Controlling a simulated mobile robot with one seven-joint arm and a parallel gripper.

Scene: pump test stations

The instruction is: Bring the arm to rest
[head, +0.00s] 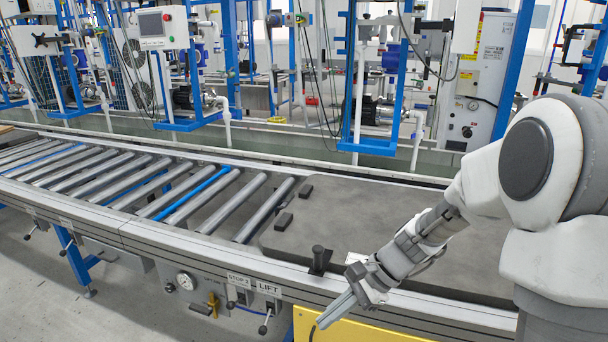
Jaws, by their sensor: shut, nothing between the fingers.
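My gripper (342,308) is at the end of my grey-and-white arm, in the lower middle of the head view. It is shut and empty. The fingers lie together and point down and to the left, over the front rail of the conveyor, above a yellow panel. The arm is bent, with its big white joint at the right edge of the view. I cannot tell how far the fingertips are from the rail.
A dark flat plate (350,215) with small black blocks lies on the conveyor beneath my arm. A black post (318,260) stands close left of my gripper. Bare rollers (190,190) run left. Below the rail are a gauge (185,281) and levers. Blue-framed pump stations stand behind.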

